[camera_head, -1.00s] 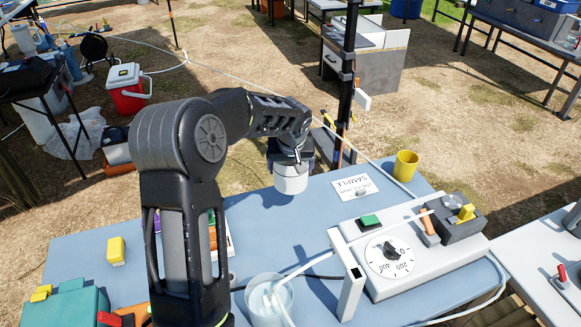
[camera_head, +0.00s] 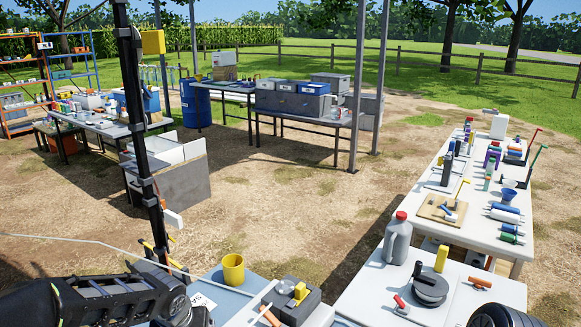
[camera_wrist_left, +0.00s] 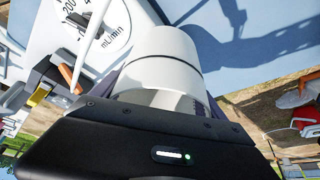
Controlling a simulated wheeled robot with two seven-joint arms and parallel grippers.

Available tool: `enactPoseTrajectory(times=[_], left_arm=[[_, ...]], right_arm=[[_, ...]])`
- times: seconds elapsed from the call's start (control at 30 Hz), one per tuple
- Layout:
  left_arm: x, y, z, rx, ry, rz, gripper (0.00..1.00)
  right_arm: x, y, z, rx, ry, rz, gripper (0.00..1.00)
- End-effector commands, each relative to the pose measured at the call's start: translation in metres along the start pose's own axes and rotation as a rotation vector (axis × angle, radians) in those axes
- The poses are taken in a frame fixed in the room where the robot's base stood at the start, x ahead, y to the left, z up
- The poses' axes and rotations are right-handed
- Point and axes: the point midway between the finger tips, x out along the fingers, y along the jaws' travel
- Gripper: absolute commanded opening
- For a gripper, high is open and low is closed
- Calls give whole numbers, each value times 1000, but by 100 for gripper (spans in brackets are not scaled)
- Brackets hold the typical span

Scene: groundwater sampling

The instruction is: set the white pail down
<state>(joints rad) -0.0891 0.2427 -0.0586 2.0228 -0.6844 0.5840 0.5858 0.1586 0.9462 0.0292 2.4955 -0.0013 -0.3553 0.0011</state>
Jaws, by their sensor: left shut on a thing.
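The white pail (camera_wrist_left: 160,62) fills the middle of the left wrist view. It is a plain white cylinder with a thin dark line around it. My left gripper (camera_wrist_left: 158,92) is shut on it, with dark fingers at either side. In the wrist view, the blue table top (camera_wrist_left: 225,50) lies beyond the pail, with a dark shadow on it; I cannot tell the pail's height above it. In the head view my left arm comes in at the bottom left, and the pail and left fingertips are out of frame. My right gripper is not in view.
A white dial unit (camera_wrist_left: 122,15) is beside the pail in the wrist view. In the head view a yellow cup (camera_head: 233,272) stands near a grey box (camera_head: 291,297) with a yellow knob. A crowded white table (camera_head: 465,235) is at the right. Open dirt ground lies between the tables.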

Motion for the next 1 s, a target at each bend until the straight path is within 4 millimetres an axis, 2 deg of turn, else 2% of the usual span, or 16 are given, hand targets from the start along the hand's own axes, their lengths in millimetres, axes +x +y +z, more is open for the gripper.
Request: enactPoseTrajectory(times=[0.03,0.17,0.57,0.67,1.0], left_arm=[[-3,12,6,36,1,14,41],[-6,28,15,87,3,33,41],[-11,29,14,91,4,34,41],[-24,29,8,89,5,34,41],[-103,30,-24,89,6,34,41]], right_arm=[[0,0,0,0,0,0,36],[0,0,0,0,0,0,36],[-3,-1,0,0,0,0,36],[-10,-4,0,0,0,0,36],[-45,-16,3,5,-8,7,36]])
